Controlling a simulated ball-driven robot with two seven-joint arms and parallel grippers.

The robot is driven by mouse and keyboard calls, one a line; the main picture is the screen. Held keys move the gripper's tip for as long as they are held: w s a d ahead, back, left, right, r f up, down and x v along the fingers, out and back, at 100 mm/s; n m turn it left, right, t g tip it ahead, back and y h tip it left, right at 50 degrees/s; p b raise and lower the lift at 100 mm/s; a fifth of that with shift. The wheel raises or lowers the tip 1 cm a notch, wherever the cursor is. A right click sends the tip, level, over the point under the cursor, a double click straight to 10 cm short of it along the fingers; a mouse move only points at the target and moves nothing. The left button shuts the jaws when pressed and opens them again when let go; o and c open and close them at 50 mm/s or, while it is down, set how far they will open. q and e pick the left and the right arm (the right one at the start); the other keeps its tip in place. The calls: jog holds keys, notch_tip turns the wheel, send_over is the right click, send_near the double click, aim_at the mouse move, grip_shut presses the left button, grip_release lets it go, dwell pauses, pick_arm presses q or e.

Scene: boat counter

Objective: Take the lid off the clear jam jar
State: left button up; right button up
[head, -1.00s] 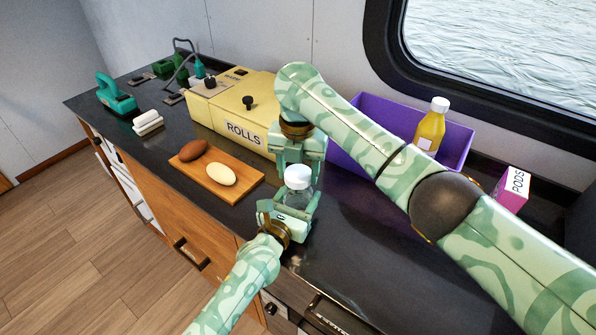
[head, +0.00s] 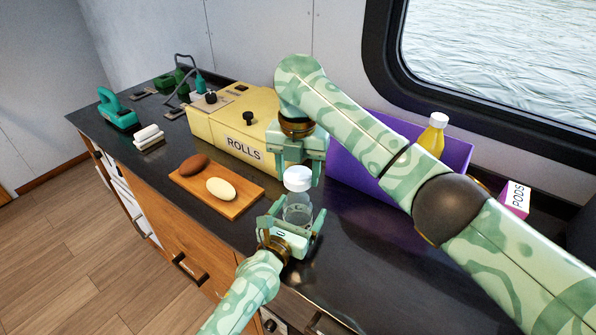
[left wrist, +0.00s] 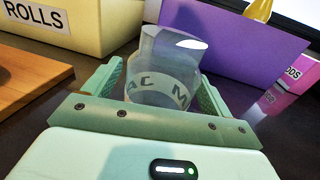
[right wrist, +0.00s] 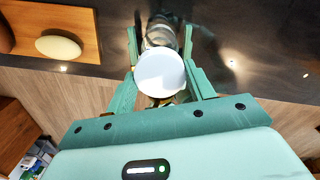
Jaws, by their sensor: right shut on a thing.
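The clear jam jar (head: 298,214) stands upright on the dark counter, with lettering on its side in the left wrist view (left wrist: 165,88). My left gripper (head: 294,222) is around its lower body, with one finger on each side. The white lid (head: 297,178) is in my right gripper (head: 298,168), just above the jar. In the left wrist view the jar's top shows without a lid. In the right wrist view the round lid (right wrist: 160,75) sits between the fingers, with the jar partly hidden behind it.
A wooden board (head: 240,204) with a brown and a pale oval item lies left of the jar. A yellow ROLLS box (head: 215,128) and a purple bin (head: 345,165) holding a yellow bottle (head: 432,138) stand behind. A PODS box (head: 515,197) is at right. The front-right counter is clear.

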pick_arm(q)
jog(key=p+v, duration=0.2)
jog(key=v, duration=0.9)
jog(key=shift+s+a, duration=0.15)
pick_arm(e)
notch_tip(320, 180, up, 3)
jog(key=shift+s+f, duration=0.1)
jog(key=shift+f, duration=0.1)
pick_arm(q)
jog(key=shift+s+a, duration=0.15)
jog(key=shift+s, duration=0.15)
jog(key=shift+s, duration=0.1)
